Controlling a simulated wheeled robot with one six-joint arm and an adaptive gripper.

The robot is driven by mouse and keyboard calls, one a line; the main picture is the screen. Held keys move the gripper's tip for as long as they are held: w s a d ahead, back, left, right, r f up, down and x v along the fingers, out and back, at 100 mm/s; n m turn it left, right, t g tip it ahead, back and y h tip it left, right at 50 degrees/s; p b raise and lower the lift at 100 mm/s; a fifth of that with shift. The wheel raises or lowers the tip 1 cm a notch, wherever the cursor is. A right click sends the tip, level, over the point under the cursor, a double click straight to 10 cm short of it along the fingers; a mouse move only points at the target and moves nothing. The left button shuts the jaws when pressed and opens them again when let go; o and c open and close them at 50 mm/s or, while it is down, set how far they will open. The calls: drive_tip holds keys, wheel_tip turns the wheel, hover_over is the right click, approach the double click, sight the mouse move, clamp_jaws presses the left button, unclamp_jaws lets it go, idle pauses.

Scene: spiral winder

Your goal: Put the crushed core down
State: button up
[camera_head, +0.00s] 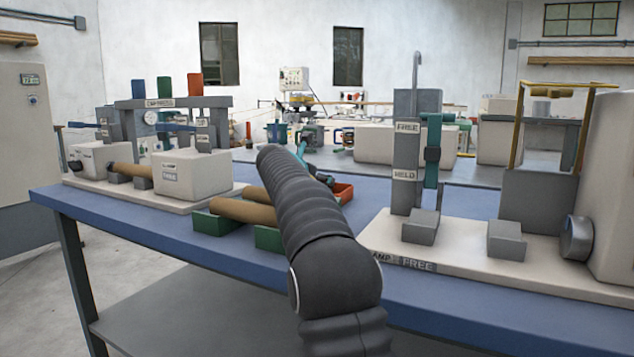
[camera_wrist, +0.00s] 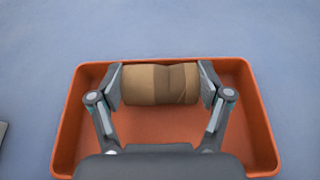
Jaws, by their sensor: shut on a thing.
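The crushed core (camera_wrist: 161,84) is a short tan-brown cylinder with a dented, creased band on its right half. My gripper (camera_wrist: 161,86) is shut on it, with one finger at each end. The core is over or inside an orange tray (camera_wrist: 70,126); I cannot tell whether it touches the tray floor. In the head view my own arm hides the core and most of the orange tray (camera_head: 344,192). The tray stands on the blue bench (camera_head: 130,212).
Brown cores (camera_head: 243,211) lie on green supports (camera_head: 207,223) just left of my arm. A grey-and-white machine (camera_head: 196,177) stands at the left of the bench. A fixture with FREE and HELD signs (camera_head: 403,150) stands at the right.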

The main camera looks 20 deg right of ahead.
drive_tip(key=o, duration=0.9)
drive_tip(key=shift+f, duration=0.1)
drive_tip(key=shift+c, duration=0.2)
drive_tip(key=shift+r, duration=0.2)
drive_tip(key=v, duration=1.2)
